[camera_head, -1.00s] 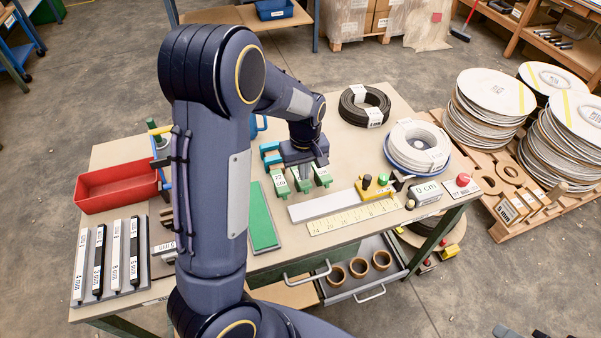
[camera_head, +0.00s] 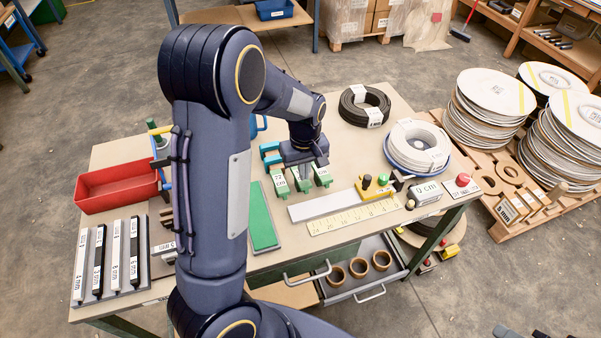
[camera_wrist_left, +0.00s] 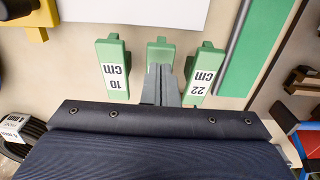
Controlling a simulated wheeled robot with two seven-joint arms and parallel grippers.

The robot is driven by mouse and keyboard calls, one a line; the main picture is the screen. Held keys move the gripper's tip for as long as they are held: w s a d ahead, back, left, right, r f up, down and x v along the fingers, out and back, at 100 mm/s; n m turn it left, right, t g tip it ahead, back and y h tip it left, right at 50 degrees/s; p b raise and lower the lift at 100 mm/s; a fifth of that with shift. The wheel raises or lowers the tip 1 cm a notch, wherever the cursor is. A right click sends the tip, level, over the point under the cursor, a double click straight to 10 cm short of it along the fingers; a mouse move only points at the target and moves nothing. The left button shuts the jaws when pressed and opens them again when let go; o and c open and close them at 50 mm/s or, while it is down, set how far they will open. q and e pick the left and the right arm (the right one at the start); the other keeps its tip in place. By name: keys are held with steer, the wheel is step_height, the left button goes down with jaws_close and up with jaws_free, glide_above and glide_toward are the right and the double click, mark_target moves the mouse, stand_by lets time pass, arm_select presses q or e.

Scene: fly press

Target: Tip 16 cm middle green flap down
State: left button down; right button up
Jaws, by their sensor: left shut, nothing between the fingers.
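Three green flaps stand in a row on the bench. In the left wrist view they are the 10 cm flap (camera_wrist_left: 114,72), the middle flap (camera_wrist_left: 160,48) and the 22 cm flap (camera_wrist_left: 204,75). The head view also shows the 22 cm flap (camera_head: 279,184), the middle flap (camera_head: 301,181) and the 10 cm flap (camera_head: 322,177). My left gripper (camera_wrist_left: 161,72) is shut and empty, its fingers in front of the middle flap and hiding its label in the wrist view. I cannot tell whether they touch it. My right gripper is not in view.
A green plate (camera_head: 262,215) lies to the left, with a red bin (camera_head: 118,186) beyond. Cable coils (camera_head: 364,104) stand behind. An open drawer (camera_head: 350,291) juts out below.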

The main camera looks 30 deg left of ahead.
arm_select(q)
steer(key=shift+f+b, duration=0.9)
steer(key=shift+f, duration=0.35)
stand_by(0.7)
steer(key=shift+r, duration=0.1)
step_height(320, 180, up, 7)
steer(key=p, duration=0.6)
stand_by(0.5)
